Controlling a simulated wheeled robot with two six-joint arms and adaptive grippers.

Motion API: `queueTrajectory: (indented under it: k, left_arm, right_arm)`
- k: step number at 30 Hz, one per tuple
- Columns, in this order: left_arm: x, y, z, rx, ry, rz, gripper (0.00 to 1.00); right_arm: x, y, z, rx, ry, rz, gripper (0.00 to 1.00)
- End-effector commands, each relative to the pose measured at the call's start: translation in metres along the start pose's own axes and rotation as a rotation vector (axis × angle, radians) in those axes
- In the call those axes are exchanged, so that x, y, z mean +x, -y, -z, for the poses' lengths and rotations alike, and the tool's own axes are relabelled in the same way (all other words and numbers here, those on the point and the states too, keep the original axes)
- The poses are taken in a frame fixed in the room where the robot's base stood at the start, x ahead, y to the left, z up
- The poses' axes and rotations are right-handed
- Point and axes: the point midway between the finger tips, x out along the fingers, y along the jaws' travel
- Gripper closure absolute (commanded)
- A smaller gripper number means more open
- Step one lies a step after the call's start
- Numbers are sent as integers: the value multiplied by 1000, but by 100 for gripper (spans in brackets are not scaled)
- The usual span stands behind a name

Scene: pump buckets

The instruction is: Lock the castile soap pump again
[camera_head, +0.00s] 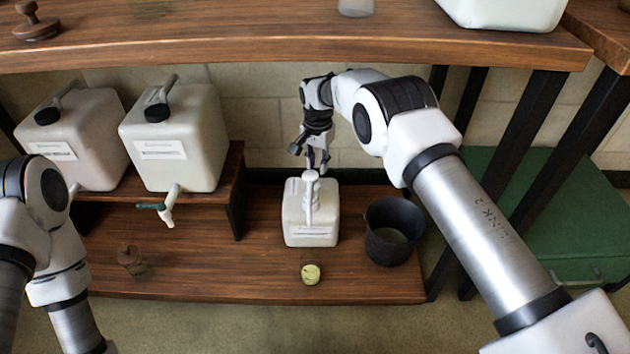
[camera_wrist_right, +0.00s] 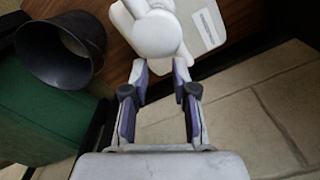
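The castile soap pump bucket is a white square jug (camera_head: 310,226) with a label, upright on the low wooden shelf. Its white pump (camera_head: 311,190) stands on top. In the right wrist view, the round pump head (camera_wrist_right: 157,34) lies just beyond my right fingertips, with the jug behind it. My right gripper (camera_head: 316,158) is at the pump's top from the far side. In the wrist view the right gripper (camera_wrist_right: 160,70) has its fingers apart, with nothing visibly clamped; contact with the pump is unclear. My left gripper is out of view; only my left arm shows.
A black bucket (camera_head: 394,232) stands right of the jug. A small yellow-green round object (camera_head: 311,274) lies in front. Two white spigot jugs (camera_head: 175,140) (camera_head: 75,137) stand on a raised shelf at left. A wooden tabletop (camera_head: 240,45) spans above; a green cabinet (camera_head: 560,215) is at right.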

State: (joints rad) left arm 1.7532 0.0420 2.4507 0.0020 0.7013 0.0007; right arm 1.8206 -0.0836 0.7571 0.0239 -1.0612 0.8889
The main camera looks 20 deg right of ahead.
Motion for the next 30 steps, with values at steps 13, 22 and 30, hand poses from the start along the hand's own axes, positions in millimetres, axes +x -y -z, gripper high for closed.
queueTrajectory:
  k: [13,22,30]
  left_arm:
    - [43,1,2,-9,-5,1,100]
    - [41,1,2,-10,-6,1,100]
    - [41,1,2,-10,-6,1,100]
  right_arm:
    - [75,-1,0,-3,1,0,73]
    - [75,-1,0,-4,1,-1,91]
    - [75,-1,0,-2,1,-1,100]
